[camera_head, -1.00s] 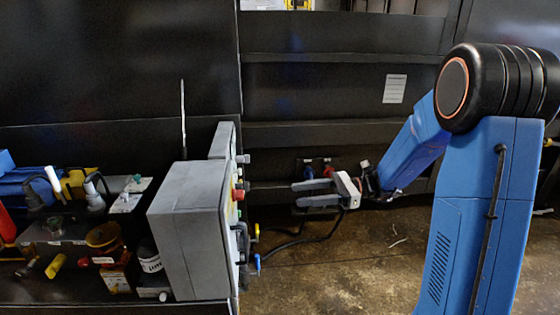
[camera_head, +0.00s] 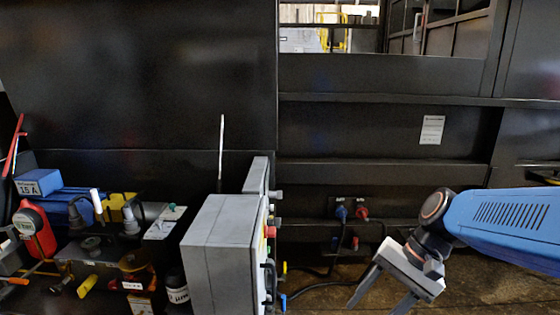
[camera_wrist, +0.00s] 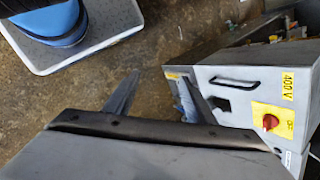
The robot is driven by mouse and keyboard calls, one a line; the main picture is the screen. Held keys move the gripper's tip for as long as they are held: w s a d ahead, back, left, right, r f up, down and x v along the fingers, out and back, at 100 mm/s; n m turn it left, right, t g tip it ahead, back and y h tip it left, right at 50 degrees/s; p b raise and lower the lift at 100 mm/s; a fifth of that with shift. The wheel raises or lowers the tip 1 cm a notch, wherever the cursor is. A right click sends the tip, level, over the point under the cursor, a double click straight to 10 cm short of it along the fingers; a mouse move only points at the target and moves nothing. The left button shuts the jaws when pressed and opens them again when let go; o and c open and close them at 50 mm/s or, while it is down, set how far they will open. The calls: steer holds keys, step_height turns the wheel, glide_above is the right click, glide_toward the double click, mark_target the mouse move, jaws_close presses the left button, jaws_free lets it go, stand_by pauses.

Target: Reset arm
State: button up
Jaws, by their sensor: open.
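My gripper (camera_head: 382,296) is at the lower right of the head view, in front of the black compactor wall (camera_head: 380,195). Its two grey fingers are spread apart with nothing between them and point down to the left. In the wrist view my gripper (camera_wrist: 157,92) also shows both fingers apart and empty, over brown floor. The grey control box (camera_head: 225,255) stands to the left of my gripper, apart from it in the head view. In the wrist view the control box (camera_wrist: 255,88) shows a red knob on a yellow plate, a black handle and a 400 V label.
A blue and a red connector (camera_head: 350,212) sit on the wall, with dark cables (camera_head: 310,285) hanging below. A cluttered bench with a red device (camera_head: 35,230) and blue case (camera_head: 65,203) is at the left. Bare floor (camera_wrist: 60,100) lies under my gripper.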

steer(key=s+d+r+n+t+h, duration=0.1)
steer(key=s+d+n+t+h, duration=0.4)
steer(key=d, duration=0.4)
steer(key=shift+s+d+r+n+h, duration=0.35)
steer(key=shift+n+h, duration=0.15)
steer(key=shift+n, duration=0.2)
